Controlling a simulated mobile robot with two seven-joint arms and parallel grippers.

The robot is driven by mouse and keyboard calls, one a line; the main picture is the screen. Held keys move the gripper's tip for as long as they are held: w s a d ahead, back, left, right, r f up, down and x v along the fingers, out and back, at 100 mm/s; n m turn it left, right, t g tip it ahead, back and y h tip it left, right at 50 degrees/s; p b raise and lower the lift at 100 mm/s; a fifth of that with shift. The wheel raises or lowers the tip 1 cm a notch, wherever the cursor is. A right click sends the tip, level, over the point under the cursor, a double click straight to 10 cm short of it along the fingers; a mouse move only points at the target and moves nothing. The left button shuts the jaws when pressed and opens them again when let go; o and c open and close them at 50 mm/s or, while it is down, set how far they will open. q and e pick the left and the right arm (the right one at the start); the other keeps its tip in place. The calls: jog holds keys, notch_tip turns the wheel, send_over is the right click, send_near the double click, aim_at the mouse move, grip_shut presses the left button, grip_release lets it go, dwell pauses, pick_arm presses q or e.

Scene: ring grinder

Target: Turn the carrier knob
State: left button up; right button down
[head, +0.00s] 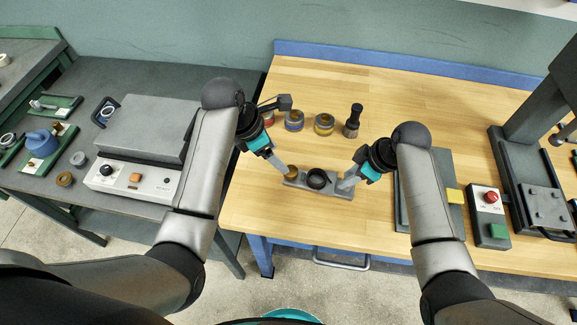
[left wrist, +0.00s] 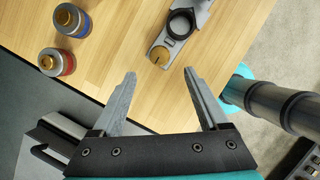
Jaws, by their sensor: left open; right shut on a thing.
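The carrier (head: 301,181) is a grey flat bar with a black ring (head: 318,180) on it and a round brass knob (head: 292,170) at its left end. In the left wrist view the knob (left wrist: 160,55) lies just beyond the fingertips, with a dark line across its top, and the ring (left wrist: 182,23) is behind it. My left gripper (head: 285,168) is open at the knob; its spread fingers (left wrist: 160,72) show nothing between them. My right gripper (head: 343,185) is shut on the carrier's right end. The fingers partly hide that end.
Small jars (head: 324,124) and a black-handled tool (head: 353,120) stand behind the carrier. A red-button control box (head: 490,203) and a dark machine (head: 530,170) are at the right. A grey boxy unit (head: 145,130) sits on the left bench. The wooden top in front is mostly clear.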

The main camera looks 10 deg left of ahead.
aim_at(291, 170)
pick_arm(q)
jog(key=x, duration=0.8)
jog(key=shift+w+d+f, duration=0.15)
jog(key=shift+w+f, duration=0.05)
jog(key=shift+f, duration=0.15)
jog(key=shift+c, duration=0.4)
grip_shut()
